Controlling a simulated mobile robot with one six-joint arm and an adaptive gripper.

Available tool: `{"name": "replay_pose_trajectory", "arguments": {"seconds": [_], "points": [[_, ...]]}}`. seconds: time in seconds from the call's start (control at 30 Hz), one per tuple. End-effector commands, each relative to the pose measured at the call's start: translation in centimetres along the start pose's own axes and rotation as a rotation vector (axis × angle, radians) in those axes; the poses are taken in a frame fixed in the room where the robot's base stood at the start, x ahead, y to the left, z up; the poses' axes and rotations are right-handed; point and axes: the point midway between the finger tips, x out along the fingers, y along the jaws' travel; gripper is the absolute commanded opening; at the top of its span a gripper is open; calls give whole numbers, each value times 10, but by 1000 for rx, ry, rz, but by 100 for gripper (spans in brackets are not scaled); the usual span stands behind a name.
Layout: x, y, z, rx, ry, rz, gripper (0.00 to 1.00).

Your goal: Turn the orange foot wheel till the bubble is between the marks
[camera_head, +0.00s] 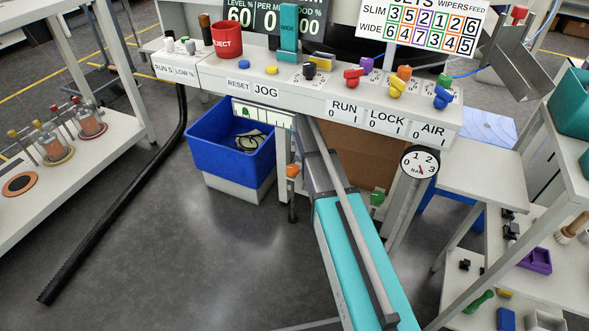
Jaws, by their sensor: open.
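The orange foot wheel (292,171) sits low on a leg of the machine, left of the teal beam. A dark rod and foot show below it, near the floor. A pale level strip (265,115) is fixed under the front edge of the control panel, above the blue bin. A small green patch shows near its left end, with dark ticks along the strip. It is too small to tell exactly where the bubble lies against the marks. My gripper is not in view.
A green wheel (377,198) is on another leg, right of the teal beam (362,255). A blue bin (222,158) stands left of the orange wheel. A round gauge (419,163) hangs at the right. Grey floor (190,265) is open at the lower left.

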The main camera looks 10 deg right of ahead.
Motion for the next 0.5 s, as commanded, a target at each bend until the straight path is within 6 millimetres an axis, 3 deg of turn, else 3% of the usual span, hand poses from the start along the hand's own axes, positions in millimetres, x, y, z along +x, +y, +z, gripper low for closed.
{"name": "replay_pose_trajectory", "arguments": {"seconds": [0.5], "points": [[33,0,-2,3,0,0,100]]}}
